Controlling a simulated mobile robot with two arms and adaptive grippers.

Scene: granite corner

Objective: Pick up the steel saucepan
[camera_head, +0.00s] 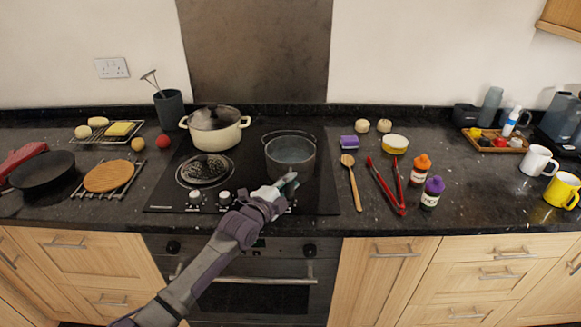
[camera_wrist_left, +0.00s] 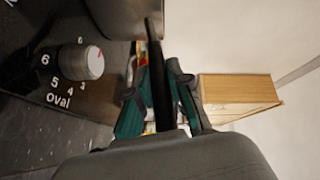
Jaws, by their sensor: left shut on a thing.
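The steel saucepan (camera_head: 290,150) is a grey, deep, round pan on the right side of the black hob, with a thin wire loop behind its rim. My left gripper (camera_head: 287,184) is at the saucepan's front edge. In the left wrist view, the teal fingers of my left gripper (camera_wrist_left: 158,100) are shut on a dark narrow bar (camera_wrist_left: 156,60), which looks like the saucepan's handle. The saucepan seems to rest on the hob; I cannot see a gap beneath it. My right gripper is not in view.
A wooden spoon (camera_head: 352,182), red tongs (camera_head: 387,187) and two bottles lie or stand to the right. Control knobs (camera_head: 225,197) are close to my gripper.

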